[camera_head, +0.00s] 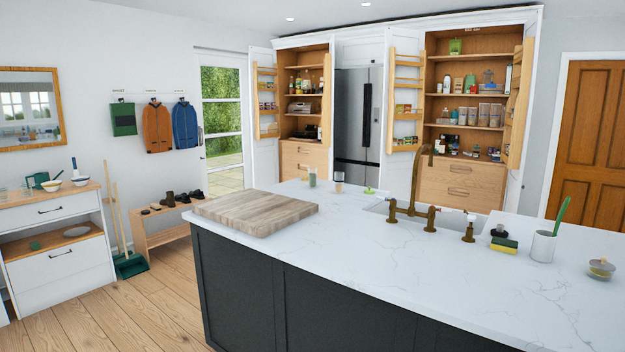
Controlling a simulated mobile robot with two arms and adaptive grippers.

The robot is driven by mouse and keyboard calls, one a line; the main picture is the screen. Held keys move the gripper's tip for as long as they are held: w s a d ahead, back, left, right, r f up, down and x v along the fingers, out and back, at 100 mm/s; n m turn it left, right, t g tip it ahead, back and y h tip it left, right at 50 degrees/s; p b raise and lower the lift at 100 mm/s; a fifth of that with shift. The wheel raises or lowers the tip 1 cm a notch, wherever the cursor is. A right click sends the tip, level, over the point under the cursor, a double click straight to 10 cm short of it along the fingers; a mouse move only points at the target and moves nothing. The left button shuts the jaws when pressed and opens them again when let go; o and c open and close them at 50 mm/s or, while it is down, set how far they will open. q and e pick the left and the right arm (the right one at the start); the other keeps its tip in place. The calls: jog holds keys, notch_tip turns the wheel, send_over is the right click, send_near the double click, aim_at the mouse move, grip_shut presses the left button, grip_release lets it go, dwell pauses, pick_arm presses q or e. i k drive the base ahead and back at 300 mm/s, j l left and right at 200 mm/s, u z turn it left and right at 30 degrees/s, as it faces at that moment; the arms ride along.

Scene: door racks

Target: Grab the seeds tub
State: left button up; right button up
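No tub can be picked out as the seeds tub; labels are too small to read. The open right pantry cupboard (462,190) holds several clear tubs (484,115) on a middle shelf. Its left door rack (406,117) carries small packets and jars. Its right door rack (513,110) is seen edge-on, so its contents are mostly hidden. The open left pantry cupboard (302,158) holds bottles and containers, and its door rack (266,135) carries small items. Neither of my grippers is in view.
A kitchen island (390,265) with a wooden board (255,212), brass tap (416,190), sponge (503,245) and white cup (543,247) stands between me and the cupboards. A fridge (355,115) stands between the cupboards. Wooden floor (130,315) is clear at the left.

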aim_at(311, 171)
jog(key=i+j+u, duration=0.35)
jog(key=i+u, duration=0.35)
jog(key=i+j+u, duration=0.35)
jog(key=i, duration=0.25)
jog(key=i+j+u, duration=0.15)
jog(key=i+u, duration=0.2)
jog(key=i, duration=0.3)
jog(key=i+u, duration=0.35)
jog(key=i, duration=0.3)
jog(key=i+z, duration=0.15)
jog(key=i, duration=0.35)
jog(key=i+z, duration=0.15)
jog(key=i, duration=0.4)
jog(key=i+j+z, duration=0.15)
jog(key=i, duration=0.35)
jog(key=i+j+z, duration=0.15)
jog(key=i, duration=0.4)
